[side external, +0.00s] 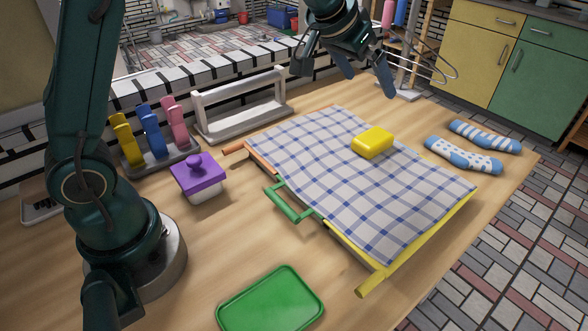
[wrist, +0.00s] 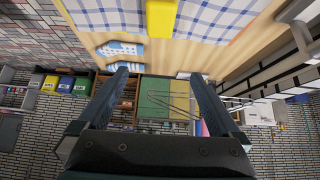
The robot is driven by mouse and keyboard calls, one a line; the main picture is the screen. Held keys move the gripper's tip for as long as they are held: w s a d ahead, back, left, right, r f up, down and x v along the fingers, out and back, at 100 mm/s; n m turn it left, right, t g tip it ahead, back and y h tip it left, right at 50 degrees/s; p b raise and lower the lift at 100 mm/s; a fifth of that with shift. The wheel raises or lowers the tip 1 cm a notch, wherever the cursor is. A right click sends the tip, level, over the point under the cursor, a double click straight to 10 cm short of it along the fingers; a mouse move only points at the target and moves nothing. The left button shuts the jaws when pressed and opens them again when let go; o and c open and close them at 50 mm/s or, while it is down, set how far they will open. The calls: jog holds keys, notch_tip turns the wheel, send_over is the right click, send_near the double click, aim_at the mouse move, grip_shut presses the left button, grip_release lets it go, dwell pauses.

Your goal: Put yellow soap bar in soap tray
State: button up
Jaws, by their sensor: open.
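The yellow soap bar (side external: 373,141) lies on a blue-and-white checked cloth (side external: 330,190), toward its far right part. Part of the bar also shows at the top edge of the wrist view (wrist: 161,18). A flat green tray (side external: 271,303), which looks like the soap tray, lies empty on the table at the front. My gripper (side external: 366,80) is open and empty, above and behind the soap and apart from it. Its two spread fingers also show in the wrist view (wrist: 159,74), with nothing between them.
The cloth covers a frame with a green handle (side external: 287,203). A purple-lidded box (side external: 199,175), a rack of coloured pieces (side external: 152,130) and a white rack (side external: 240,103) stand left and behind. Blue-patterned socks (side external: 463,157) lie right. Wire hangers (side external: 432,65) hang behind. Bare table surrounds the tray.

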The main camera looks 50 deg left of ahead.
jog(key=g, duration=0.2)
send_over(374, 136)
jog(key=s, duration=0.3)
notch_tip(374, 136, down, 9)
jog(key=shift+f, duration=0.15)
jog(key=shift+x, duration=2.35)
grip_shut()
